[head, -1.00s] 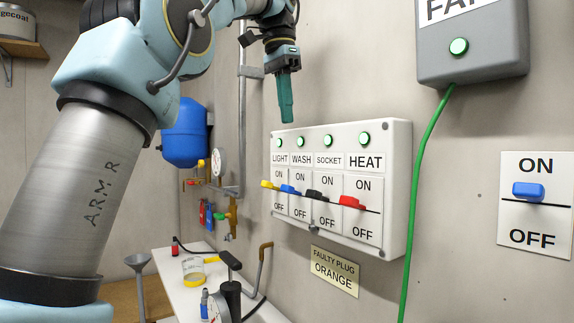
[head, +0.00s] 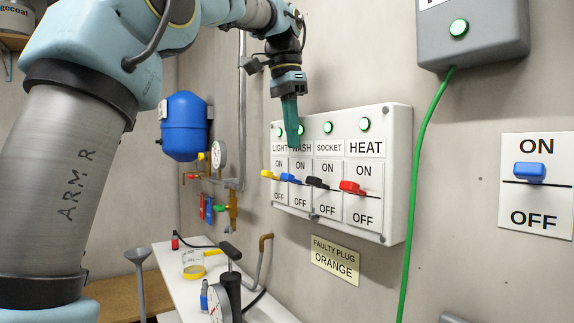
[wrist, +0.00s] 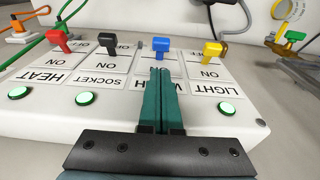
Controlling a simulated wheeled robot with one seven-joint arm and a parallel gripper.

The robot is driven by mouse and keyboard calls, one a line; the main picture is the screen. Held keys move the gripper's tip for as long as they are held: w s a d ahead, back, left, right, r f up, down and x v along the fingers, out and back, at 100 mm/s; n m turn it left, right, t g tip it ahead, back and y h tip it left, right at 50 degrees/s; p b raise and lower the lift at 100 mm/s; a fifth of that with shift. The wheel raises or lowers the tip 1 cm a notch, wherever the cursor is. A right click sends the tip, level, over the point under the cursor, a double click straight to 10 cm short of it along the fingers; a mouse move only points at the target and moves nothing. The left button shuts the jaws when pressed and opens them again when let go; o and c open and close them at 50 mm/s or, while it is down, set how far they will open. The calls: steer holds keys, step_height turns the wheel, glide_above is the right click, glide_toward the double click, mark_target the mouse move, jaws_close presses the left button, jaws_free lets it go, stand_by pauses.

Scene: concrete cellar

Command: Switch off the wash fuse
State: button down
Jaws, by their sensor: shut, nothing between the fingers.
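The fuse box (head: 398,190) is a white wall panel with LIGHT, WASH, SOCKET and HEAT switches. The wash fuse's blue lever (head: 290,179) stands out near the line between ON and OFF; its exact setting is hard to tell. It also shows in the wrist view (wrist: 160,46), where the panel appears upside down. My gripper (head: 292,144) is shut and empty, its green fingers pointing down just above the blue lever. In the wrist view the fingertips (wrist: 160,72) line up with that lever, apparently just short of it.
The yellow lever (head: 269,174) and black lever (head: 317,183) flank the blue one; the red lever (head: 353,187) is further right. Lamps for light, socket and heat glow green. A separate blue wall switch (head: 529,173) and a green cable (head: 413,180) are to the right.

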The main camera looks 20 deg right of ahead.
mark_target(293, 180)
steer(key=shift+s+a+f, duration=0.1)
steer(key=shift+a+f, duration=0.15)
steer(key=shift+f, duration=0.6)
steer(key=shift+a+f, duration=0.2)
steer(key=shift+f, duration=0.7)
steer(key=shift+s+a+f, duration=0.1)
steer(key=shift+a+f, duration=0.15)
steer(key=shift+f, duration=0.6)
steer(key=shift+f, duration=0.15)
